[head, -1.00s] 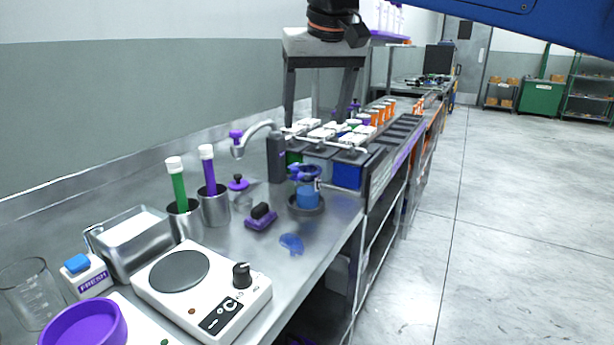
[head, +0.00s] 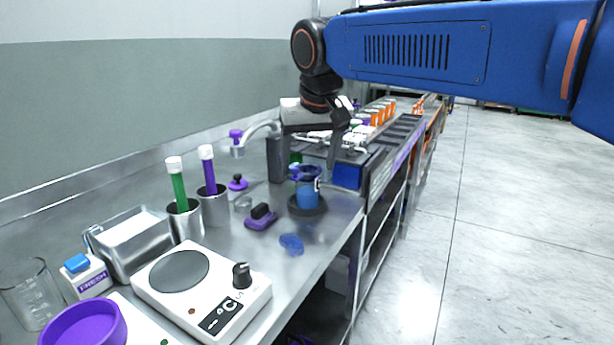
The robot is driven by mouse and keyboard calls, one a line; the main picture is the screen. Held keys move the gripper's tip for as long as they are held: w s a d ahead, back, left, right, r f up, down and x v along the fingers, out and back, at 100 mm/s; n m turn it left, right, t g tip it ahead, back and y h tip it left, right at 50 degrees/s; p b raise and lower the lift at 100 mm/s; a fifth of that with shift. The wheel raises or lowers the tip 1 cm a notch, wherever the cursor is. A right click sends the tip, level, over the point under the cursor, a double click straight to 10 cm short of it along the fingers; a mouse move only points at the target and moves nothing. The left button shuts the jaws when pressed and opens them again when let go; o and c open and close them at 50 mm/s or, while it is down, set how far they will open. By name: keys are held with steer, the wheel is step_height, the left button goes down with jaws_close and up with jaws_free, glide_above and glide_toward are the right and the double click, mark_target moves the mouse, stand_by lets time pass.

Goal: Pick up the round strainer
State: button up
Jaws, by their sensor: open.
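A dark blue ring-shaped piece (head: 304,173), which looks like the round strainer, sits on top of a blue cup (head: 307,197). The cup stands on a round dark base on the steel counter. Mesh in the ring is too small to make out. My gripper (head: 308,158) is open and empty, pointing down just above the ring. One finger shows at the left and one at the right. I cannot tell whether the fingers are around the ring or behind it.
A purple-based brush (head: 261,217) and a flat blue patch (head: 291,244) lie in front. A hotplate (head: 202,288) is nearer.

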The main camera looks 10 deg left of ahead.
steer(key=shift+w+f, duration=0.15)
steer(key=shift+f, duration=0.25)
steer(key=c, duration=1.1)
steer(key=shift+a+r, duration=0.1)
